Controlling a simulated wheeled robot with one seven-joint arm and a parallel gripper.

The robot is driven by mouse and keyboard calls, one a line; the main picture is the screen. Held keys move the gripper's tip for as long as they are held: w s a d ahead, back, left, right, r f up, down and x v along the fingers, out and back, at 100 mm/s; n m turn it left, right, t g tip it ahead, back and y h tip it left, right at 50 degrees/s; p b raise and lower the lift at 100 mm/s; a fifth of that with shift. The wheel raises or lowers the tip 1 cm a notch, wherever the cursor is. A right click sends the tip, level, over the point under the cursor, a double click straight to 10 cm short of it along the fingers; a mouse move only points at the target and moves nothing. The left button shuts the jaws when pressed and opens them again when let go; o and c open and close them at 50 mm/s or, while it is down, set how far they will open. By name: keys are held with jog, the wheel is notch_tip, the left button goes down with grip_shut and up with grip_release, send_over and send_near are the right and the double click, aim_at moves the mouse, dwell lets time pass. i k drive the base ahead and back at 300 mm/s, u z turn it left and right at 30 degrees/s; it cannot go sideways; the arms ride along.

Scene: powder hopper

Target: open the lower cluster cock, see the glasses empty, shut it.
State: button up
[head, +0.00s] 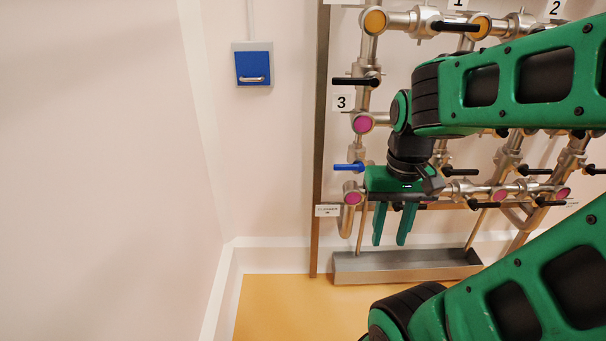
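My gripper (390,242) points down in front of the pipework, its two green fingers apart with nothing between them. To its upper left, a blue-handled cock (347,167) sits on the left vertical pipe, its handle level. Below that cock is a round sight glass (352,195) showing pink; another pink glass (363,123) is above it. Amber glasses (375,21) show at the top. Black-handled cocks (545,203) line the lower pipe, near more pink glasses (499,194). I cannot tell which cock is the lower cluster one. My gripper and arm hide part of the pipework.
A steel trough (350,267) stands below the pipes. A blue wall box (253,67) with a pale handle hangs at the left. A small tag (327,211) is too small to read. The wall and yellow floor (290,310) at left are clear.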

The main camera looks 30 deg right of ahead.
aim_at(360, 167)
jog(key=u, duration=1.15)
jog(key=k, duration=0.45)
jog(key=z, duration=2.6)
jog(key=i, duration=0.5)
